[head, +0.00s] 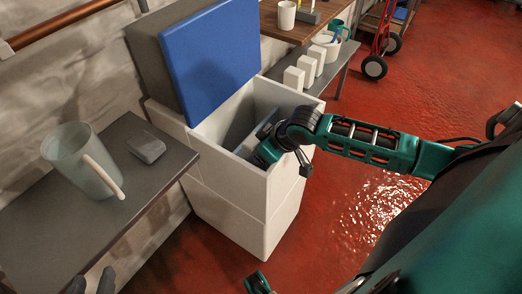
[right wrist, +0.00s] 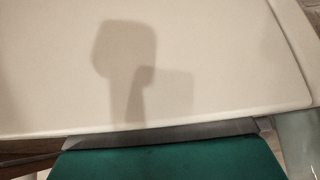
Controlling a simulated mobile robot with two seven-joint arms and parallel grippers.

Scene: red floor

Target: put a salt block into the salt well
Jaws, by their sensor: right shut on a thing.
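The salt well (head: 225,205) is a tall white box standing by the wall, its top open and its blue lid (head: 212,55) raised at the back. My right arm reaches over its near right edge. My right gripper (head: 265,150) is at the well's opening, turned down and largely hidden by my wrist. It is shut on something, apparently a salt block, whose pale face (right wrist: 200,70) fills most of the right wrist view. Three white salt blocks (head: 294,79) stand in a row on a bench behind the well. My left gripper (head: 91,285) shows only two dark, parted fingertips at the bottom left.
A grey table (head: 150,185) at left holds a translucent mug (head: 75,155) and a small grey box (head: 146,147). A wooden table with a white cup (head: 287,15) and a red hand truck (head: 376,60) stand at the back. Red floor is clear at right.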

